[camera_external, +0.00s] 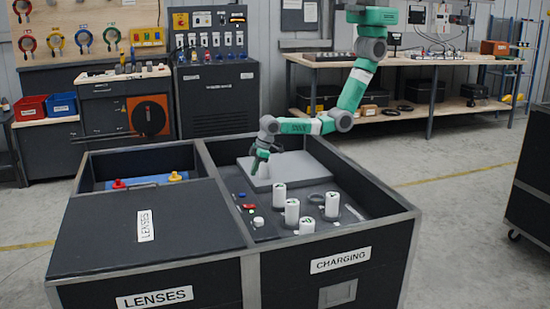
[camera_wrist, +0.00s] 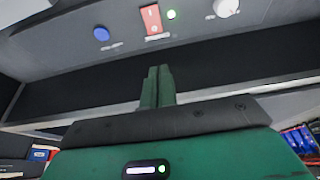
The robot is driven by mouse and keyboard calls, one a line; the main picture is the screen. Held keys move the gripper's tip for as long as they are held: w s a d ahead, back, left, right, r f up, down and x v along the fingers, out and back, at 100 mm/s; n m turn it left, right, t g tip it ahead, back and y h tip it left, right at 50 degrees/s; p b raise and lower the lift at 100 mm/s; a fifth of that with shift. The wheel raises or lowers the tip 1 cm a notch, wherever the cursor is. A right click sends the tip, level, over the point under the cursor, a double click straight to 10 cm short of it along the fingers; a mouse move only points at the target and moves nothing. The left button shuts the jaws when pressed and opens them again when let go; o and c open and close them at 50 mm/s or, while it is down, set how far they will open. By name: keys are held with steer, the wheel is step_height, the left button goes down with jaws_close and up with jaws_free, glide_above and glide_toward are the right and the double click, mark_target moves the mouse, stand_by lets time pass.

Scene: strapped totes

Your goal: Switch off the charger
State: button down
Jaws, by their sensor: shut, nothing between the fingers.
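The charging tote (camera_external: 340,262) is open and holds a dark panel with a red switch (camera_external: 248,206) and a white knob (camera_external: 258,221) along its left side. The switch labels are too small to read.
Several white cylinders (camera_external: 279,197) stand on the panel, right of the controls. A raised grey block (camera_external: 300,170) fills the tote's back. The lenses tote (camera_external: 100,225) adjoins on the left, with a lid (camera_external: 185,215) and red and yellow knobs. Tote walls surround the panel.

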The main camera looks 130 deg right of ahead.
steer(key=f, duration=0.1)
steer(key=b, duration=0.8)
glide_toward(246, 207)
steer(key=x, duration=0.5)
steer(key=shift+w+d+f, duration=0.25)
steer(key=shift+f, duration=0.5)
steer(key=shift+w+f+b, duration=0.1)
steer(key=shift+f+b, duration=0.25)
steer(key=shift+d+r, duration=0.1)
steer(key=shift+r+p, duration=0.15)
steer(key=shift+p, duration=0.35)
